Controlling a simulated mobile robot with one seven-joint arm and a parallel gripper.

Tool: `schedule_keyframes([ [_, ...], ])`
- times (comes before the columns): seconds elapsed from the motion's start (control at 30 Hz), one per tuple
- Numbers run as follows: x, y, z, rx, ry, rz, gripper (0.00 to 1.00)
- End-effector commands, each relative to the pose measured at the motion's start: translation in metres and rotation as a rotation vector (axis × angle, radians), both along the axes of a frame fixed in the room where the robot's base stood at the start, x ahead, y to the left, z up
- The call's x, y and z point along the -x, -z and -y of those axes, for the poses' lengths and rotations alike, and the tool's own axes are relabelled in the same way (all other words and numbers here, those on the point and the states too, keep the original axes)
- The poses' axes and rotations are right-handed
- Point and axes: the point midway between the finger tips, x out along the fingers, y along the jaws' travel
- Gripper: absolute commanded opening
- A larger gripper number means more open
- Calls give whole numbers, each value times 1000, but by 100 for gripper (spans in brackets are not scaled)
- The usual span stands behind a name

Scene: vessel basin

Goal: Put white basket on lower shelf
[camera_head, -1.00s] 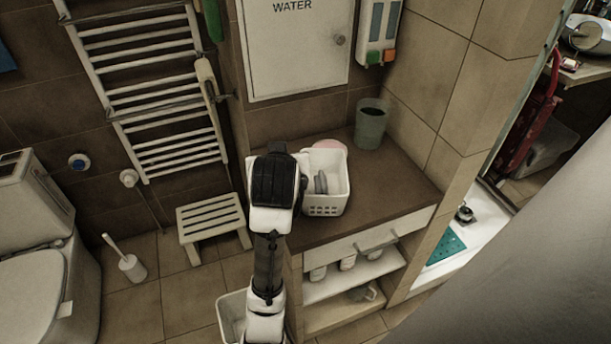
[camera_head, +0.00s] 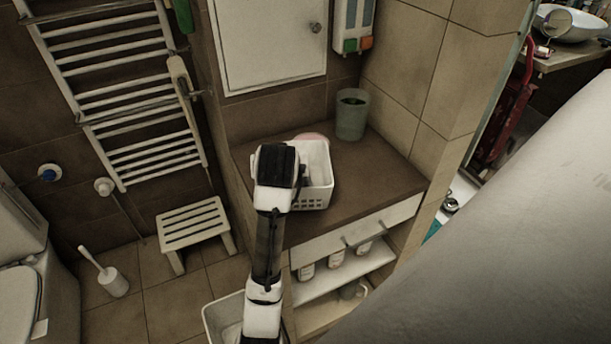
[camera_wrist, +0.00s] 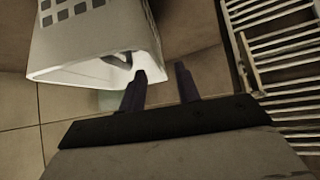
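The white basket (camera_head: 318,178) stands on the brown countertop (camera_head: 375,175), with something grey inside partly hidden by my arm. My gripper is at the basket's left side; its fingers are hidden in the head view. In the wrist view, my gripper (camera_wrist: 162,80) is open, with two dark fingers apart. The left finger overlaps the opening of the basket (camera_wrist: 95,45), and the right finger is outside it. A rim corner shows between them, with a gap to the right finger. Below the counter, an upper shelf (camera_head: 325,287) holds bottles, and the lower shelf (camera_head: 312,318) is partly hidden.
A grey-green bin (camera_head: 351,118) stands at the back of the counter, and a pink item (camera_head: 310,137) lies behind the basket. A white drawer front (camera_head: 350,235) is above the shelves. A white stool (camera_head: 195,228) and a white tub (camera_head: 222,318) are on the floor to the left.

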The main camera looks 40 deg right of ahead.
Motion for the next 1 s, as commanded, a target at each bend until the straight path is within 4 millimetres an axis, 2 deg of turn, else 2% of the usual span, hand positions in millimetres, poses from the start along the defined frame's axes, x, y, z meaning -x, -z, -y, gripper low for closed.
schedule_keyframes([
  [0.3, -24, 29, 18, -2, 0, -2, 32],
  [0.57, -25, 32, 19, 0, 0, 0, 32],
  [0.8, -25, 31, 19, 0, 0, 0, 1],
  [1.0, -25, 32, 19, -1, 0, -1, 0],
])
